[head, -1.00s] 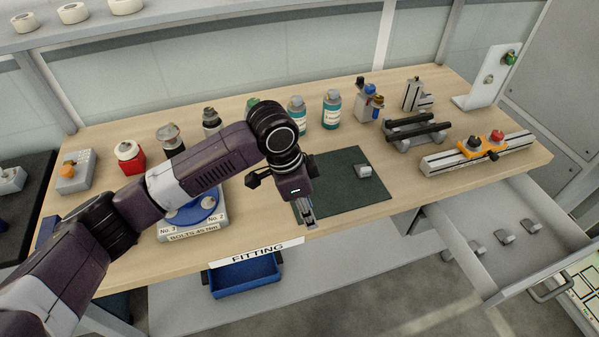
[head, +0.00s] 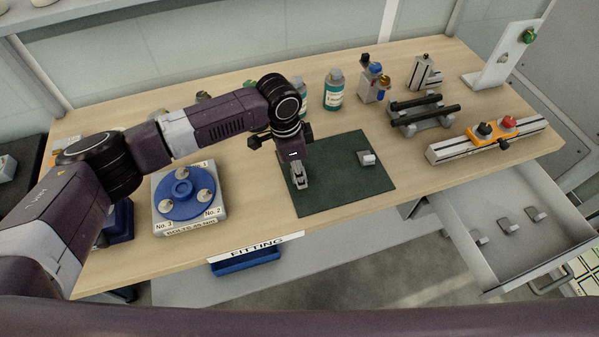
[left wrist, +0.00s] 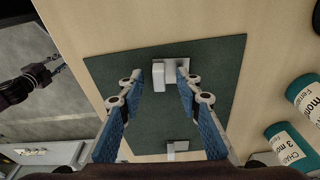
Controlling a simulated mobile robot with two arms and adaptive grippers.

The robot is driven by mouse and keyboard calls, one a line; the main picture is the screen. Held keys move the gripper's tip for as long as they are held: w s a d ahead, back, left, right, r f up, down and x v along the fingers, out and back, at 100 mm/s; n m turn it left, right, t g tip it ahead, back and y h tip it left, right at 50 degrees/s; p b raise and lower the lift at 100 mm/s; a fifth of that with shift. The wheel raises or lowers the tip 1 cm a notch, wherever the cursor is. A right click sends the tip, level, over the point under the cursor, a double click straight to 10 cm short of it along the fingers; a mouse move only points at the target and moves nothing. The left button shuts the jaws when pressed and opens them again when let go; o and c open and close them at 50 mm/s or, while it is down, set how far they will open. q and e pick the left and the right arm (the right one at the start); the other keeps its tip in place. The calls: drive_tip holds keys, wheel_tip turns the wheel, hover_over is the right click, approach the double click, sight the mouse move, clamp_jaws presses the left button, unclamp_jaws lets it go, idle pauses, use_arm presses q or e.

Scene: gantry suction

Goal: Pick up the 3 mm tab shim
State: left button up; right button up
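In the left wrist view a small grey metal piece with a pale raised block (left wrist: 170,73) lies on the dark green mat (left wrist: 130,60), between and just beyond my left fingertips. A second grey piece (left wrist: 177,147) lies lower on the mat; it also shows in the head view (head: 367,158). No thickness mark is readable on either. My left gripper (head: 299,182) is open and empty over the mat's left part, its two blue-padded fingers apart in the wrist view (left wrist: 158,78). It hides the first piece in the head view. My right gripper (left wrist: 55,68) hangs over the floor, its fingers unclear.
An open drawer (head: 500,222) at front right holds several tabbed plates. A blue round fixture (head: 180,190) stands left of the mat. Bottles (head: 333,92), a black-barred stand (head: 420,113) and a rail fixture (head: 488,140) stand behind and right. The mat's middle is clear.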

use_arm(q)
drive_tip(key=shift+s, duration=0.1)
clamp_jaws()
use_arm(e)
drive_tip(key=shift+s, duration=0.2)
drive_tip(key=shift+w, duration=0.15)
